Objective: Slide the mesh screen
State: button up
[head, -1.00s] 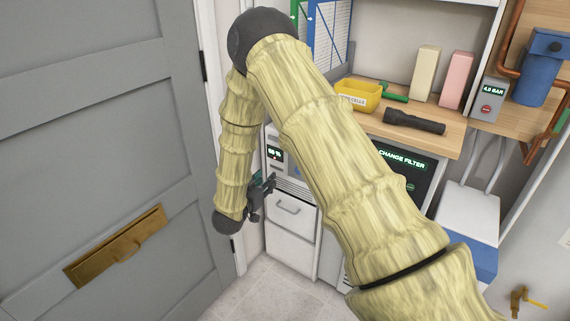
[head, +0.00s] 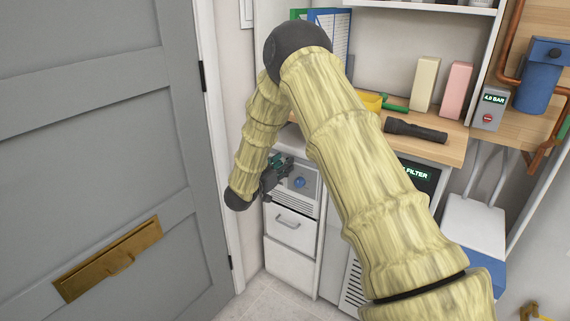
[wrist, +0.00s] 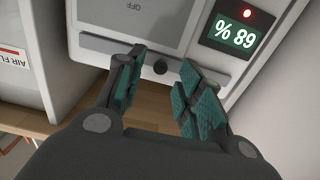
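My gripper (head: 277,172) is in front of the small white cabinet unit (head: 308,204) beside the grey door. In the wrist view my gripper (wrist: 163,60) is open, with nothing between its teal-padded fingers.
A lit percentage display (wrist: 235,32) appears upside down in the wrist view. A grey door (head: 110,120) closes off the left.

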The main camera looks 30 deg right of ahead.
jog(key=shift+x, duration=0.85)
grip_shut()
jog(key=p+v, duration=0.3)
jog(key=v, duration=1.1)
grip_release()
